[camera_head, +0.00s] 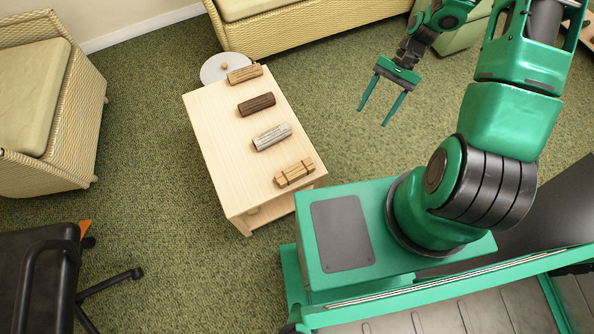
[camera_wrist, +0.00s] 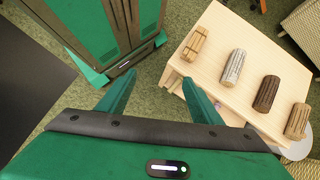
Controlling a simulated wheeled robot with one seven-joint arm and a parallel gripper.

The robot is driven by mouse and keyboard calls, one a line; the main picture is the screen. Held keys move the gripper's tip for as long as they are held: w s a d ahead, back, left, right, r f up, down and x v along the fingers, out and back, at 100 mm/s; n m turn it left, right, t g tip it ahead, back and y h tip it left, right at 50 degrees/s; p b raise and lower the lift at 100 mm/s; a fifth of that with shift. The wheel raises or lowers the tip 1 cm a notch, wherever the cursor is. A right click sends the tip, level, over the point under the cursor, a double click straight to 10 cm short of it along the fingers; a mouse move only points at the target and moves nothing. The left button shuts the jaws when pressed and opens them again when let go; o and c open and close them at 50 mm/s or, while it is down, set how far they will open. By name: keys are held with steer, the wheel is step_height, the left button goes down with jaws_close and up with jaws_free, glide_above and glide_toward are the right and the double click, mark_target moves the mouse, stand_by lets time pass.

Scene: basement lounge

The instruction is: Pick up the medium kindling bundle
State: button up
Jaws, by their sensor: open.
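The kindling bundle (camera_head: 294,173) is light brown, made of sticks with dark bands around it. It lies at the near end of a pale wooden table (camera_head: 223,168). In the wrist view the bundle (camera_wrist: 194,43) lies at the upper left corner of the tabletop. My gripper (camera_head: 373,117) is open and empty, held in the air to the right of the table, apart from the bundle. In the wrist view the open fingers (camera_wrist: 159,78) point toward the carpet and my base, with the bundle to their right and above.
A grey log (camera_head: 272,137), a dark brown log (camera_head: 257,104) and a tan log (camera_head: 245,74) lie in a row on the table. A pale round disc (camera_head: 213,69) is at its far end. A wicker armchair (camera_head: 35,95), sofa (camera_head: 300,18) and black chair (camera_head: 40,275) stand around.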

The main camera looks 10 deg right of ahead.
steer(key=a+f+m+y, duration=0.2)
steer(key=a+f+y, duration=0.1)
steer(key=a+f, duration=0.55)
steer(key=m+y, duration=0.2)
steer(key=y, duration=0.2)
glide_toward(300, 167)
steer(key=shift+s+a+f, duration=0.25)
steer(key=shift+s+a, duration=0.05)
steer(key=shift+a, duration=0.1)
steer(key=shift+m, duration=0.3)
steer(key=x, duration=1.1)
steer(key=shift+a+f, duration=0.1)
steer(key=shift+a, duration=0.1)
steer(key=c, duration=1.2)
